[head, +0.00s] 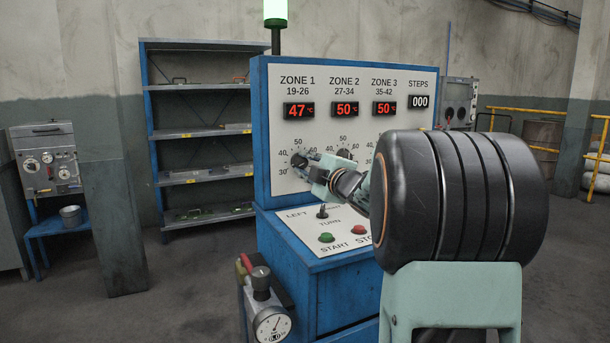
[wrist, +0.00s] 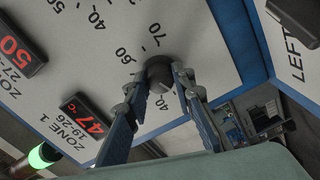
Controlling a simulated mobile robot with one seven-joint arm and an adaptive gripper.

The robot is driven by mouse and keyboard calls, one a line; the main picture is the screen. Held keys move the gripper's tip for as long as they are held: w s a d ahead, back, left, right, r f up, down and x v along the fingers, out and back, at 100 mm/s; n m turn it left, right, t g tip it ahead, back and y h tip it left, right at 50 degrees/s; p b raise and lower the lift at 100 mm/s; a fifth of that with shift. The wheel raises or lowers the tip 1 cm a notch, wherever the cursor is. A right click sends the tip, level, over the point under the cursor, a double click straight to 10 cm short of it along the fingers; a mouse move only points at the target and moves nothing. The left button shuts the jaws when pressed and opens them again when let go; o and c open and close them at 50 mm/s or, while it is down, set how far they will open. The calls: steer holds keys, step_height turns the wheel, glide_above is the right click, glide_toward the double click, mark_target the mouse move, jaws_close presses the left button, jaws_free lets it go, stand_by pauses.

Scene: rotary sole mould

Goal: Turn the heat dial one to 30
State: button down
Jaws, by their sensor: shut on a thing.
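Heat dial one (head: 298,159) is a black knob under the ZONE 1 label at the left of the panel. Its red display (head: 299,110) reads 47 °C. My gripper (head: 309,162) is shut on this dial. In the wrist view, the dial (wrist: 159,71) sits between the two fingertips of my gripper (wrist: 160,85). The scale marks around it show, but the fingers hide part of the scale. Which mark the dial points to is not clear.
The zone 2 dial (head: 344,154) is close to the right of my gripper. The zone 2 display (head: 344,109) and zone 3 display (head: 384,109) read 50. Below are a LEFT/RIGHT turn switch (head: 322,211), a green start button (head: 326,237) and a red stop button (head: 358,230).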

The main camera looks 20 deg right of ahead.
steer(key=shift+f+n+b, duration=0.1)
steer(key=shift+n+b, duration=0.5)
steer(key=shift+n, duration=0.2)
steer(key=c, duration=1.6)
jaws_free()
steer(key=shift+s, duration=0.1)
steer(key=s, duration=1.1)
steer(key=shift+s+d, duration=0.25)
steer(key=shift+s, duration=0.15)
